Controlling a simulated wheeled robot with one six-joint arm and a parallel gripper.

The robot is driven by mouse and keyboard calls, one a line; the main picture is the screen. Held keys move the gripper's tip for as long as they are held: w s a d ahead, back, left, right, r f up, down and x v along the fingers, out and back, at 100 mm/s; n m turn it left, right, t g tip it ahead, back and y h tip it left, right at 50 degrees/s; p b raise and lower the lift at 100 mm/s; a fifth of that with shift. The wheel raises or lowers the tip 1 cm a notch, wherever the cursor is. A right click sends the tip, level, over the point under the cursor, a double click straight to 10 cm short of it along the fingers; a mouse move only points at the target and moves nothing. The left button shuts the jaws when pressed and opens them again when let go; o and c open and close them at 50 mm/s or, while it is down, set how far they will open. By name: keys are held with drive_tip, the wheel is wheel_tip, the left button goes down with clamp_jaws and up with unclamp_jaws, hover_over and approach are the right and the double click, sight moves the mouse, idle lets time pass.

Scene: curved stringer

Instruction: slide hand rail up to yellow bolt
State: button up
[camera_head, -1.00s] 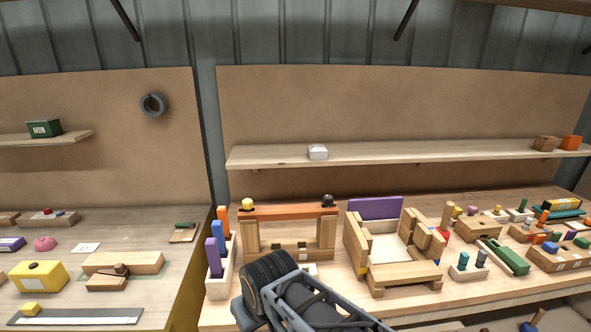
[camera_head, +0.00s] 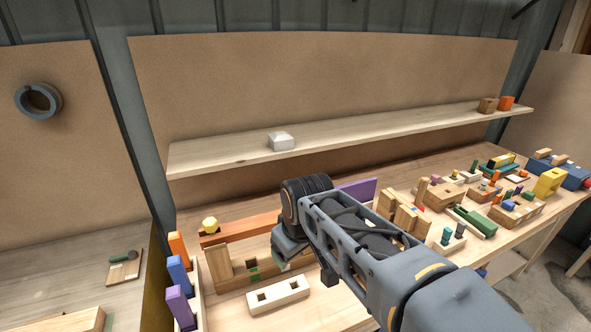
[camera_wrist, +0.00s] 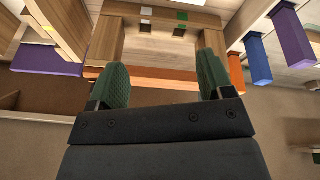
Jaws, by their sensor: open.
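The hand rail appears to be the orange-brown bar (camera_head: 242,229) lying across wooden posts. The yellow bolt (camera_head: 210,225) stands at its left end in the head view. My arm hides the bar's right end and the black bolt there. In the wrist view the bar (camera_wrist: 160,75) runs crosswise between the green fingertips of my gripper (camera_wrist: 163,72). The gripper is open, one finger on each side of the picture, with nothing clamped. I cannot tell whether the fingers touch the bar. The yellow bolt is not clear in the wrist view.
A white block with two square holes (camera_head: 278,294) lies in front of the frame. Orange, blue and purple pegs (camera_head: 178,275) stand left of it. A purple board (camera_head: 357,190) and wooden blocks are to the right. A shelf (camera_head: 350,128) with a white box (camera_head: 281,141) hangs behind.

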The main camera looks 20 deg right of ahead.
sight(263, 223)
drive_tip(key=shift+o, duration=0.7)
drive_tip(key=w+d+r+n+g, duration=0.1)
drive_tip(key=w+r+n, duration=0.4)
drive_tip(key=w, duration=0.5)
drive_tip(key=shift+w+d+n+g, duration=0.15)
drive_tip(key=shift+d+n+g, duration=0.3)
drive_tip(key=shift+n, duration=0.45)
drive_tip(key=w+d+n+g, duration=0.2)
drive_tip(key=w+d+n, duration=0.1)
drive_tip(key=w+n, duration=0.45)
drive_tip(key=f, duration=0.8)
drive_tip(key=w+f, duration=0.1)
drive_tip(key=f, duration=0.3)
drive_tip(key=shift+a+f, duration=0.2)
drive_tip(key=shift+a, duration=0.05)
drive_tip(key=shift+c, duration=0.4)
drive_tip(key=c, duration=1.1)
drive_tip(key=shift+a, duration=0.2)
